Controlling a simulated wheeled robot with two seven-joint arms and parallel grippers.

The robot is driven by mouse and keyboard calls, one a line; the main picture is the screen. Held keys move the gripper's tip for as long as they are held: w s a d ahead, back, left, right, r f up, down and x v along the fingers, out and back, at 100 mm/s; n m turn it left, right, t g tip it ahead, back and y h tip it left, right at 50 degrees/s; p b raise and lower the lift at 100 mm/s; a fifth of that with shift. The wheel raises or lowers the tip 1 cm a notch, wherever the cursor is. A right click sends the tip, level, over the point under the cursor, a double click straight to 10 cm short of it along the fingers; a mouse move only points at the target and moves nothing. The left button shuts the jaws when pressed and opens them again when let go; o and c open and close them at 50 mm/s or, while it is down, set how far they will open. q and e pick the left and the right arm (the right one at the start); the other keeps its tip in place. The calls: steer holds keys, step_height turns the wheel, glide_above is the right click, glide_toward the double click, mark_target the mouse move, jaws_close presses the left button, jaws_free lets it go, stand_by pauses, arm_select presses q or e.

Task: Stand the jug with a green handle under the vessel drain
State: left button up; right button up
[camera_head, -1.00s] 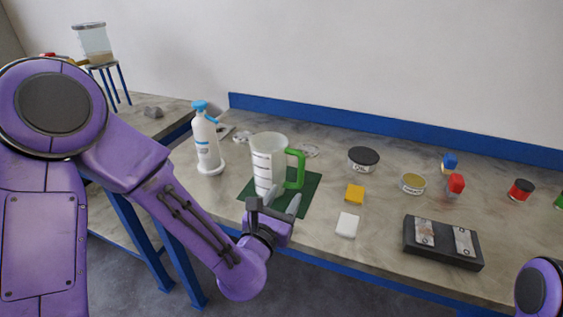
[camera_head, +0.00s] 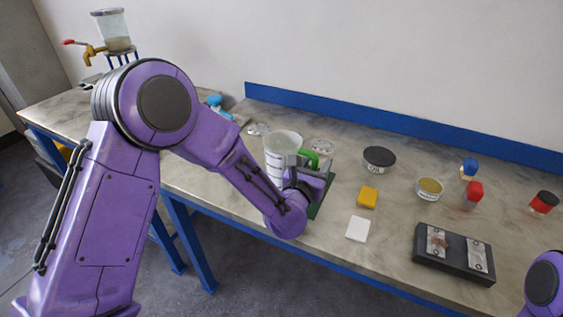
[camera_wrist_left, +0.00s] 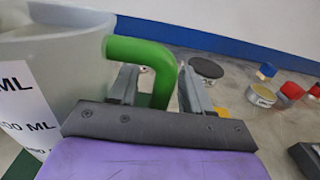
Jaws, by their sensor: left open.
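The jug (camera_head: 281,147) is clear with a white measuring label and stands upright on a green mat (camera_head: 321,201) on the bench. Its green handle (camera_wrist_left: 146,56) is on its right side. My left gripper (camera_head: 306,160) is at the handle. In the left wrist view its open fingers (camera_wrist_left: 155,90) are on either side of the handle; I cannot tell whether they touch it. The vessel (camera_head: 112,33) stands on a blue-legged stand at the far left, with a yellow drain tap (camera_head: 93,50) and a red lever (camera_head: 74,43). My right gripper is out of view.
A blue-topped wash bottle (camera_head: 216,103) is mostly hidden behind my left arm. A black-lidded tin (camera_head: 379,159), yellow block (camera_head: 367,197), white block (camera_head: 358,229) and dark tray (camera_head: 453,256) lie to the right. The left bench top (camera_head: 62,112) is largely clear.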

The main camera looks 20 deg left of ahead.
arm_select(q)
jaws_close()
